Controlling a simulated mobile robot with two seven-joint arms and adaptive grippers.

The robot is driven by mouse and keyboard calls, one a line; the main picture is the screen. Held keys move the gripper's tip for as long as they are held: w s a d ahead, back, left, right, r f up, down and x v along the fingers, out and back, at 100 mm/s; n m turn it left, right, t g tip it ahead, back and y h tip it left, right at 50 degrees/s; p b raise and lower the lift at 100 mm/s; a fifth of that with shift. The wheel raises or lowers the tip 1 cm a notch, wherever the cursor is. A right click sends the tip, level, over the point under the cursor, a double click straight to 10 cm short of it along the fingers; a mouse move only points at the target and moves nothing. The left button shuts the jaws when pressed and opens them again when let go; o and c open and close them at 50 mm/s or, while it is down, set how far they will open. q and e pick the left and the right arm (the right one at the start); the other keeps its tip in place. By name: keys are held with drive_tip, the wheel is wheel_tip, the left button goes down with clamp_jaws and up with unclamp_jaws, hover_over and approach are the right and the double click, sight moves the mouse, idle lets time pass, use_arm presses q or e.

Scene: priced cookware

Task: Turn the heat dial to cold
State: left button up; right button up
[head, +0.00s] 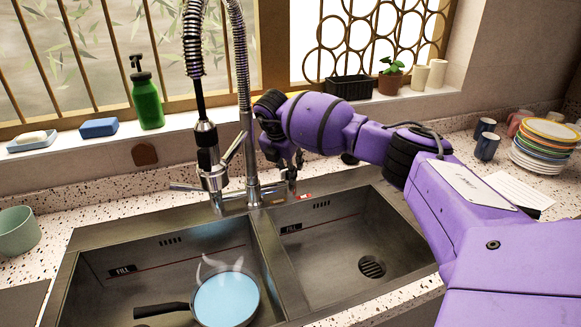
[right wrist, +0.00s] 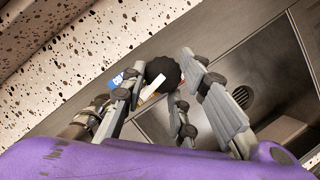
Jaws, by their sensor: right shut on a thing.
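The heat dial (right wrist: 165,72) is a round black knob with a white pointer bar, seen in the right wrist view. A blue label (right wrist: 117,78) shows on its left. A red label (head: 304,196) shows beside the dial in the head view, on the sink's back rim. My right gripper (head: 292,170) reaches down behind the sink, beside the faucet (head: 249,150). In the right wrist view its fingers (right wrist: 158,88) are shut on the dial, one on each side. The fingers partly hide the dial. My left gripper is not in view.
A pan (head: 226,299) of steaming blue water sits in the left basin (head: 110,290). The right basin (head: 340,240) is empty. A green bottle (head: 147,103) and a blue sponge (head: 99,128) stand on the sill. Stacked plates (head: 541,150) and cups (head: 487,146) are at right.

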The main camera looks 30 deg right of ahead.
drive_tip(key=shift+w+a+r+m, duration=0.25)
drive_tip(key=shift+w+m, duration=0.1)
drive_tip(key=shift+m, duration=0.55)
drive_tip(key=shift+d+h, duration=0.1)
drive_tip(key=shift+h, duration=0.2)
drive_tip(key=o, duration=1)
drive_tip(key=shift+w, duration=0.1)
drive_tip(key=shift+f, duration=0.1)
drive_tip(key=shift+g, duration=0.3)
drive_tip(key=v, duration=1.2)
